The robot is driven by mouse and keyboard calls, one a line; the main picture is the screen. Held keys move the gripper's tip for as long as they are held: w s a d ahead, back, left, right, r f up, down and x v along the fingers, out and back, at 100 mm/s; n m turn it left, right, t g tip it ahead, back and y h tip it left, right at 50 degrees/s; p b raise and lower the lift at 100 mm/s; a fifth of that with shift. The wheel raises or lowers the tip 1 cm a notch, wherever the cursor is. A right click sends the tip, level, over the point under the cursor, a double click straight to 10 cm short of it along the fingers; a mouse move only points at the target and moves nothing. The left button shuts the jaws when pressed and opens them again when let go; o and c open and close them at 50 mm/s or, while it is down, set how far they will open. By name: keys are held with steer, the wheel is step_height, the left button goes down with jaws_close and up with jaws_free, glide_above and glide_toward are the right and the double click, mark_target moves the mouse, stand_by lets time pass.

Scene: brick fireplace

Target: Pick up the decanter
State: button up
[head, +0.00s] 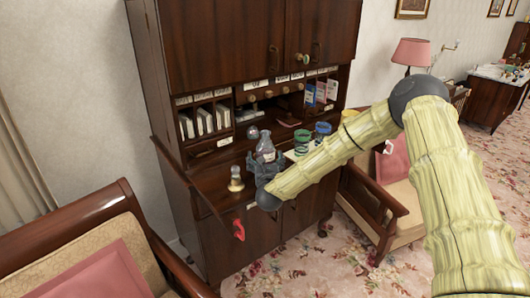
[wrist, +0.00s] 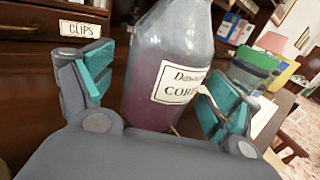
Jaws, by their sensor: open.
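The decanter (wrist: 172,60) is a clear glass bottle with purple liquid and a white label. It stands between the two teal-padded fingers of my gripper (wrist: 158,90) in the wrist view, and its top is cut off there. The fingers are open on either side of it; I cannot tell whether either pad touches the glass. In the head view the decanter (head: 265,146) stands upright on the desk's writing surface. My gripper (head: 264,168) is low in front of it and hides its lower part.
A green-banded jar (wrist: 254,66) stands close to the right finger. Jars with green (head: 302,137) and blue (head: 323,129) bands stand to the right. A small brass-coloured object (head: 236,180) stands at left. The cabinet's pigeonholes (head: 212,117) rise behind. Armchairs flank the desk.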

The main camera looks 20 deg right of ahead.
steer(key=shift+w+d, duration=0.15)
steer(key=shift+w, duration=0.25)
steer(key=c, duration=1.6)
steer(key=shift+c, duration=0.2)
steer(key=shift+r, duration=0.1)
